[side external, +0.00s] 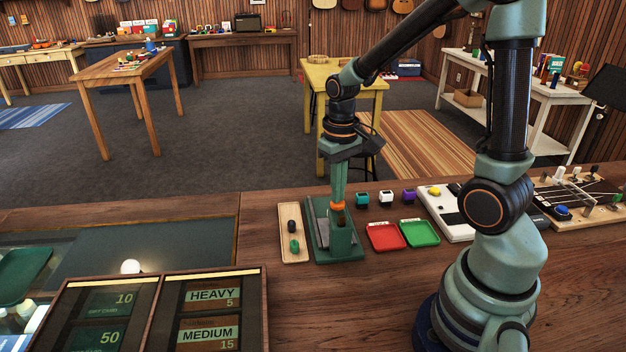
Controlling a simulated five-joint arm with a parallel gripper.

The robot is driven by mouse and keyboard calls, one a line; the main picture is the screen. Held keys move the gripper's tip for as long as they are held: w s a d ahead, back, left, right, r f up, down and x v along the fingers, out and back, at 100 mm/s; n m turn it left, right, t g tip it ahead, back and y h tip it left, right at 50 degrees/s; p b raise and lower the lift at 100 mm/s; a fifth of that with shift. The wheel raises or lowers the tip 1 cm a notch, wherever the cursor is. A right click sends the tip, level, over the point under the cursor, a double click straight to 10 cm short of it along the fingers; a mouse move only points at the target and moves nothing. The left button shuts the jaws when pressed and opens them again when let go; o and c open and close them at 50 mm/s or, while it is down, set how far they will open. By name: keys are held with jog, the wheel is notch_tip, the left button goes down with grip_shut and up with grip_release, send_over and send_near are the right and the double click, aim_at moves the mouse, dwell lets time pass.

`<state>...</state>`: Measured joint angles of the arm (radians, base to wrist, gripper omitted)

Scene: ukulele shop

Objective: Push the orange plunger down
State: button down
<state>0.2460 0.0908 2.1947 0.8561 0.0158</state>
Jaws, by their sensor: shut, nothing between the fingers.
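The orange plunger (338,205) shows as a small orange band on top of a dark green press (319,237) standing on the wooden counter. My gripper (338,198) points straight down over the plunger, fingers shut with nothing between them. The fingertips are at the plunger's top and look to be touching it, though a small gap cannot be ruled out from this view. The fingers hide part of the plunger, so how far down it sits cannot be told.
A wooden tray (291,222) with a dark and a green piece lies left of the press. A red tray (385,238) and a green tray (420,233) lie right. Bare counter (370,290) lies in front.

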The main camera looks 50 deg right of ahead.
notch_tip(320, 180, up, 8)
jog(key=shift+f, duration=0.2)
dwell(0.8)
jog(key=shift+a, duration=0.1)
dwell(0.4)
jog(key=s+a+r+n+t, duration=0.3)
jog(key=a+r+t, duration=0.2)
jog(key=a, duration=0.3)
jog(key=shift+s+t, duration=0.3)
